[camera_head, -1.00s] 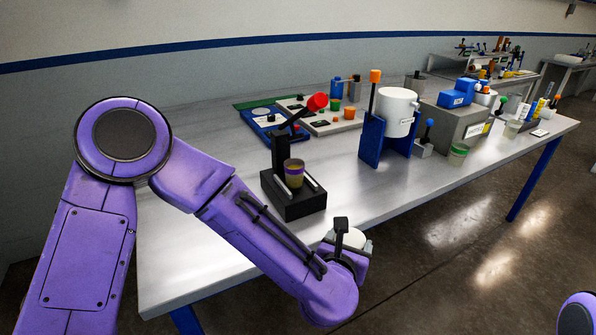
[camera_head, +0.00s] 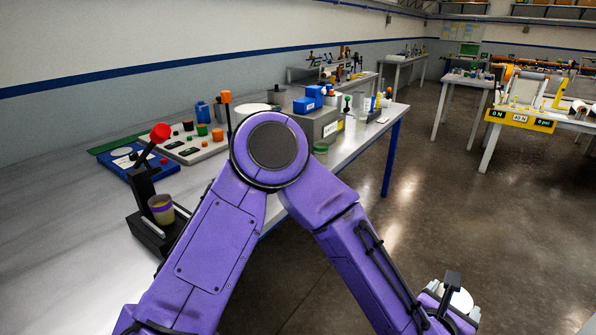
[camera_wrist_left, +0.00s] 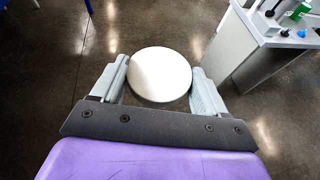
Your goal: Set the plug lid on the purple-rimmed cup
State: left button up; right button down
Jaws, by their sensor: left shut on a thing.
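The plug lid (camera_wrist_left: 160,72) is a white round disc in the left wrist view, held between the two grey fingers of my left gripper (camera_wrist_left: 160,84). In the head view the lid (camera_head: 461,299) shows partly at the lower right, with the left gripper (camera_head: 464,307) out over the floor, well away from the table. The purple-rimmed cup (camera_head: 161,208) stands upright in a black stand with a red-knobbed lever, at the left of the head view. Its top looks open, and its lower part is partly hidden. My right gripper is out of view.
The long metal table (camera_head: 60,235) holds a blue tray (camera_head: 150,163), a grey board (camera_head: 196,148) with coloured pieces, and a grey box (camera_head: 322,124). My left arm hides part of the table. Open floor (camera_head: 410,200) lies to the right, with other workbenches beyond.

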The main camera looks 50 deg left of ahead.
aim_at(160, 202)
jog(key=z, duration=0.05)
jog(key=i, duration=1.15)
jog(key=u, duration=3.15)
